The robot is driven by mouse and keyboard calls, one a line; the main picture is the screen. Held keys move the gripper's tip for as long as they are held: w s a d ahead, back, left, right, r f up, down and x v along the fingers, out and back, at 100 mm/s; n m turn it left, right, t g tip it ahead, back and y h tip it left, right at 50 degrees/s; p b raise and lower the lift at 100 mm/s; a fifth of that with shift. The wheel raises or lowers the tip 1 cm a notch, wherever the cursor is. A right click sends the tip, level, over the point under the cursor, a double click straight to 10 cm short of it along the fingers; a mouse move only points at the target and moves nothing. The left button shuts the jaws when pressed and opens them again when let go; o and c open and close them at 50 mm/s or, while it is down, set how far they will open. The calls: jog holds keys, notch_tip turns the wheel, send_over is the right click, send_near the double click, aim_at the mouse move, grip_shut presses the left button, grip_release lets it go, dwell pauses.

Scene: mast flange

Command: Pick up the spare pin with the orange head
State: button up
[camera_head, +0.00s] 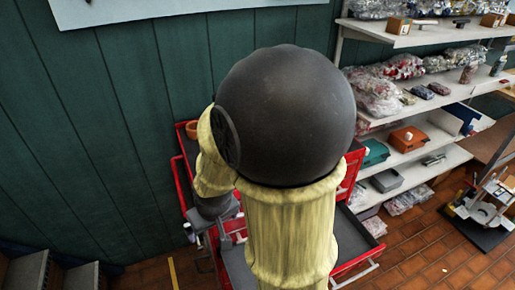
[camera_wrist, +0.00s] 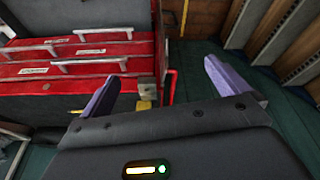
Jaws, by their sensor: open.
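I cannot make out the spare pin with the orange head in either view. My gripper (camera_wrist: 166,85) shows in the wrist view with its two purple fingers spread wide apart and nothing between them. It is beside a red tool trolley (camera_wrist: 70,83) with silver drawer handles, which lies to the left of the picture. In the head view the red trolley (camera_head: 351,168) is largely hidden behind my arm, so most of its top cannot be seen. A small brown-orange bowl (camera_head: 192,130) shows at its far left corner.
White shelves (camera_head: 405,158) with bagged goods, a teal box (camera_head: 375,153) and an orange box (camera_head: 408,138) stand at the right. A dark green wall (camera_head: 100,130) is behind the trolley. Brown tiled floor (camera_head: 425,262) is open at lower right.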

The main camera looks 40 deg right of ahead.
jog(key=w+d+t+h+p, duration=0.1)
jog(key=w+d+t+p, duration=0.4)
jog(key=d, duration=1)
jog(key=s+d+f+m+t+h+b, duration=0.1)
jog(key=d+t, duration=0.3)
jog(key=d, duration=0.8)
jog(key=shift+s+d+f+m+t+h+b, duration=0.15)
jog(key=shift+s+m+t+h+b, duration=0.2)
jog(key=shift+m+b, duration=0.35)
jog(key=p+x, duration=0.4)
jog(key=x, duration=0.8)
jog(key=shift+w+d, duration=0.1)
